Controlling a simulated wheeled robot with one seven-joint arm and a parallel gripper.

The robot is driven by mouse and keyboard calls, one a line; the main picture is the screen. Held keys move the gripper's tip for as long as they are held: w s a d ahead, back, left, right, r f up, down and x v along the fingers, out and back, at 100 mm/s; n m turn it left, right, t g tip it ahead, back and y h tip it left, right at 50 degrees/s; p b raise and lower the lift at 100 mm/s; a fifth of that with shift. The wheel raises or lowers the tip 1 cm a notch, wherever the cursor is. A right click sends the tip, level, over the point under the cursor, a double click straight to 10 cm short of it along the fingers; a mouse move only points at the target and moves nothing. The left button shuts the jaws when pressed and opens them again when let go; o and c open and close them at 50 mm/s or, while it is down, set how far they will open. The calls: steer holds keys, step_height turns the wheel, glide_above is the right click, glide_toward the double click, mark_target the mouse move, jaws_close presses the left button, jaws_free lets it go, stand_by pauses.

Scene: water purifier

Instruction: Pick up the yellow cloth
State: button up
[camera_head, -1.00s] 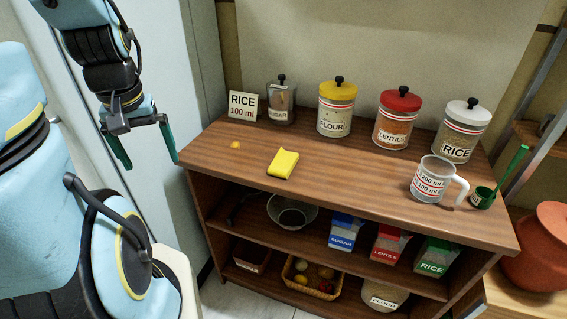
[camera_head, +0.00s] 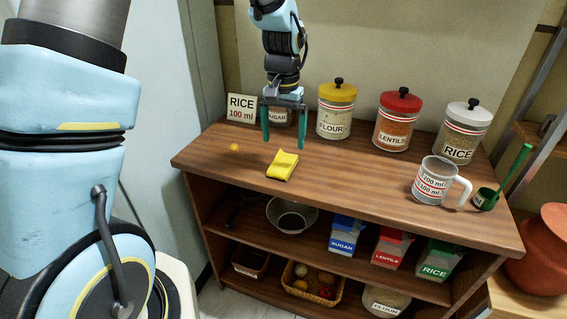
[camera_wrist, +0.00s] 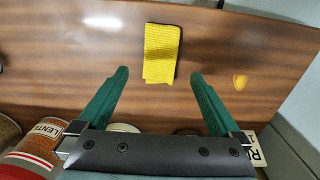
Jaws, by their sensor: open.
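The yellow cloth (camera_head: 283,165) lies folded on the wooden shelf top, left of its middle. In the wrist view the cloth (camera_wrist: 161,53) lies beyond and between my fingertips, with bare wood around it. My gripper (camera_head: 284,143) is open and empty, pointing down above the shelf top near the cloth, in front of the sugar jar. Its two green fingers also show in the wrist view (camera_wrist: 158,72), spread on either side and apart from the cloth.
A small yellow-orange lump (camera_head: 234,147) lies left of the cloth. Jars of flour (camera_head: 336,112), lentils (camera_head: 396,120) and rice (camera_head: 462,132) line the back, with a rice sign (camera_head: 241,108) at left. A measuring mug (camera_head: 434,182) stands at right. The shelf top (camera_head: 350,180) between is clear.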

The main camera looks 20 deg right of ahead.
mark_target(283, 159)
steer(key=shift+f+p, duration=0.9)
steer(key=shift+f, duration=2.6)
steer(key=shift+c, duration=0.2)
steer(key=c, duration=1.4)
step_height(283, 159, up, 10)
steer(key=shift+r+b, duration=0.1)
steer(key=shift+b, duration=0.85)
